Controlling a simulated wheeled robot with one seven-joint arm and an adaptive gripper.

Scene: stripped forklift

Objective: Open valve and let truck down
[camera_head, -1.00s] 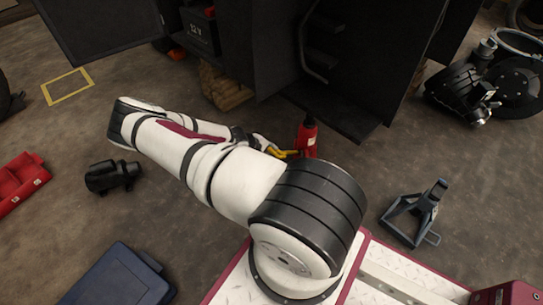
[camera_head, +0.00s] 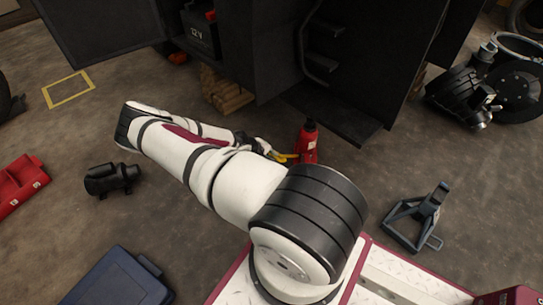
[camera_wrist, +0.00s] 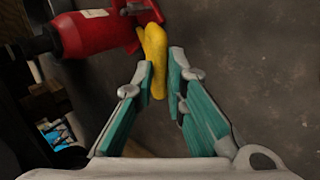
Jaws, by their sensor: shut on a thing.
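A red bottle jack (camera_head: 308,146) stands on the floor in front of the dark forklift body (camera_head: 268,58), by its lower step. A yellow valve handle (camera_head: 287,157) sticks out to the left from the jack's base. In the wrist view, the red jack (camera_wrist: 92,33) lies at the upper left and the yellow handle (camera_wrist: 154,45) reaches down between the teal finger pads. My gripper (camera_wrist: 162,68) is shut on the handle's end. In the head view, my arm hides most of the gripper.
Wooden blocks (camera_head: 226,90) sit under the forklift. A grey jack stand (camera_head: 420,215) is on the right, a black cylindrical part (camera_head: 112,179) and red tray (camera_head: 20,183) on the left. A blue case (camera_head: 118,279) is at front left. Open floor lies left of the forklift.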

